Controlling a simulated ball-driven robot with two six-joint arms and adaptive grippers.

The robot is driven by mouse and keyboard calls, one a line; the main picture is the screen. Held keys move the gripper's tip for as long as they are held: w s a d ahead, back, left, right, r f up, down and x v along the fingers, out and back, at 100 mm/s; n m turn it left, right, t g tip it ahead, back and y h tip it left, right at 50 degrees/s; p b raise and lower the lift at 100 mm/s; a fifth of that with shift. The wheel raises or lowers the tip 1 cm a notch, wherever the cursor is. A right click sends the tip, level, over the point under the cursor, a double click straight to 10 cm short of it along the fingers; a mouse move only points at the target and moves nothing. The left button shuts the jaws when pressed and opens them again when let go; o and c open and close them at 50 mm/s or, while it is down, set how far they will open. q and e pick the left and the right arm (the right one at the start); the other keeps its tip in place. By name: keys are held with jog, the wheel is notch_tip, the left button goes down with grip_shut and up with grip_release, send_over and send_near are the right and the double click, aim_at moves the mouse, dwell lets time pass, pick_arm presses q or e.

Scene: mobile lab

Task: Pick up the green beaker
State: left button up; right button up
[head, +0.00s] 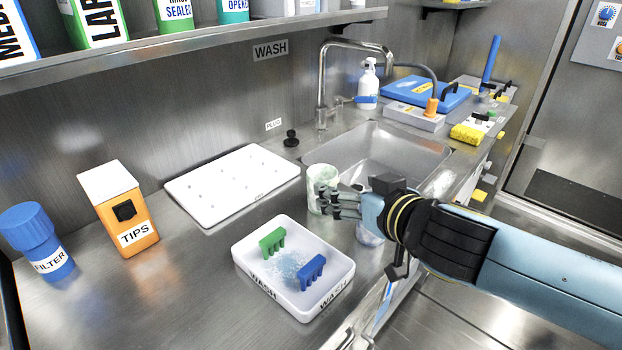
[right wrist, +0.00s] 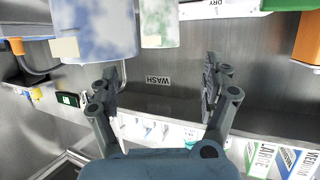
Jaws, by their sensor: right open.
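The green beaker (head: 322,187) is a pale cup with faint green stains, standing upright on the steel counter in front of the sink. My right gripper (head: 340,201) is open, with its fingers at the beaker's right side in the head view. In the right wrist view, which is upside down, the green beaker (right wrist: 159,24) shows at the top, between the lines of the two open fingers (right wrist: 160,68). No grip on it shows, and I cannot tell if a finger touches it. My left gripper is not in view.
A blue-stained beaker (right wrist: 95,32) stands close by; in the head view it (head: 368,236) is mostly hidden under my right gripper. A white wash tray (head: 243,250) with green and blue racks is in front. A white drying board (head: 232,187) lies left, the sink (head: 400,150) behind.

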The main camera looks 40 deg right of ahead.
send_near(316, 171)
jog(key=w, duration=0.2)
jog(key=x, duration=0.3)
jog(key=p+x, duration=0.1)
jog(key=x, duration=0.1)
jog(key=shift+d+f, duration=0.4)
jog(key=shift+d, duration=0.05)
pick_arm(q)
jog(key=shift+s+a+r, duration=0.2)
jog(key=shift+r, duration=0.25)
pick_arm(e)
jog(key=c, duration=0.4)
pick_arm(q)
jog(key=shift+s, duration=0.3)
pick_arm(e)
jog(key=c, duration=0.8)
